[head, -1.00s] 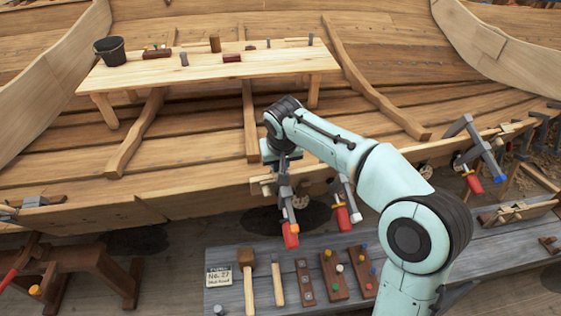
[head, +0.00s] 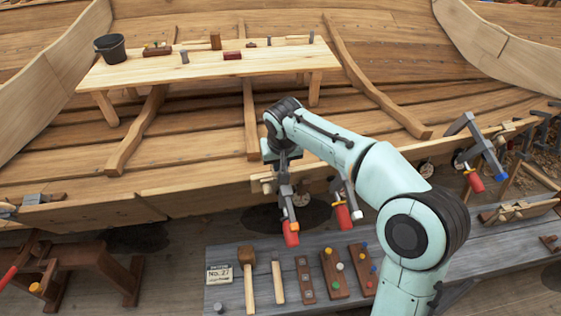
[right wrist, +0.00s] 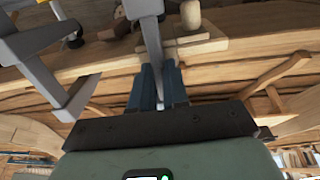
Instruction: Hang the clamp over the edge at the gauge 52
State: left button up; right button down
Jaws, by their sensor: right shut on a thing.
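My right gripper (head: 283,165) is over the hull's near plank edge (head: 222,195), shut on a grey clamp (head: 287,194) with a red handle. The clamp hangs downward in front of the edge; whether it touches the plank is unclear. In the right wrist view, the blue fingers (right wrist: 158,90) close around the clamp's grey bar (right wrist: 149,35). A second red-handled clamp (head: 342,205) is on the edge just right of mine. A pale round disc (head: 301,200) shows partly behind the held clamp. No number 52 is readable. My left gripper is not in view.
Another clamp (head: 475,150) is on the edge farther right. A grey bench (head: 232,296) below bears a mallet (head: 247,262), a chisel-like tool and wooden blocks. A plank table (head: 215,68) with a black bucket (head: 110,49) stands inside the hull. A brown trestle (head: 92,257) is lower left.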

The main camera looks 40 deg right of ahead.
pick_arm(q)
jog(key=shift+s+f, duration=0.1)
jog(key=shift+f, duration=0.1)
pick_arm(e)
jog(key=shift+s+f, duration=0.1)
jog(key=shift+s, duration=0.05)
jog(key=c, duration=1.1)
grip_release()
jog(key=shift+o, duration=0.2)
jog(key=shift+a, duration=0.1)
jog(key=shift+f, duration=0.1)
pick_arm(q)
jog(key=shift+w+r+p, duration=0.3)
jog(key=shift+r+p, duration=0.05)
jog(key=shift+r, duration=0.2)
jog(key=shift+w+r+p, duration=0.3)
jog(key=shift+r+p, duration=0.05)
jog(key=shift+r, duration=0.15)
pick_arm(e)
jog(key=v, duration=1.3)
jog(key=shift+s+r, duration=0.15)
jog(key=shift+r, duration=0.1)
jog(key=shift+a, duration=0.1)
